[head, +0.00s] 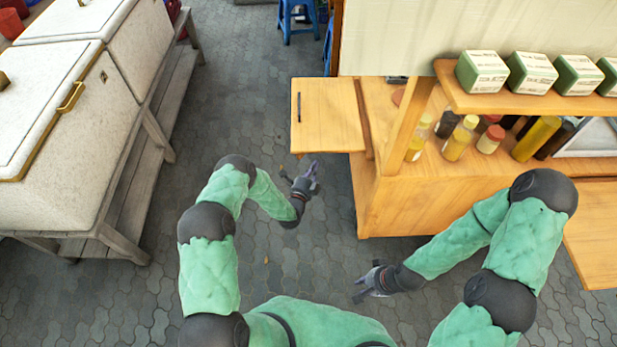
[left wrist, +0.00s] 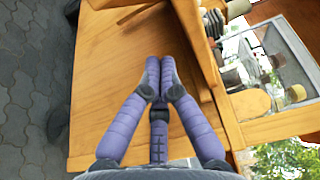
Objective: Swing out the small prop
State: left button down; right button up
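I cannot make out a separate small prop in either view. A square wooden leaf (head: 327,114) with a dark bar on its left edge sticks out from the left end of the wooden stall (head: 400,205). The space under the leaf is hidden in the head view. My left gripper (head: 314,173) is just below the leaf's front edge in the picture. In the left wrist view its fingertips (left wrist: 159,68) come together in front of a wooden panel (left wrist: 115,60), with nothing seen between them. My right gripper (head: 363,286) has its fingers spread, empty, low in front of the stall.
Bottles (head: 460,138) and green-white boxes (head: 530,73) stand on the stall. Another wooden leaf (head: 597,230) juts out at its right. A white chest on a wooden stand (head: 75,110) fills the left. Paved floor (head: 235,90) lies open between them. A blue stool (head: 297,20) is behind.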

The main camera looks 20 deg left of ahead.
pick_arm(q)
jog(key=shift+w+a+b, duration=0.3)
jog(key=shift+w+a, duration=1.35)
jog(key=shift+a, duration=0.05)
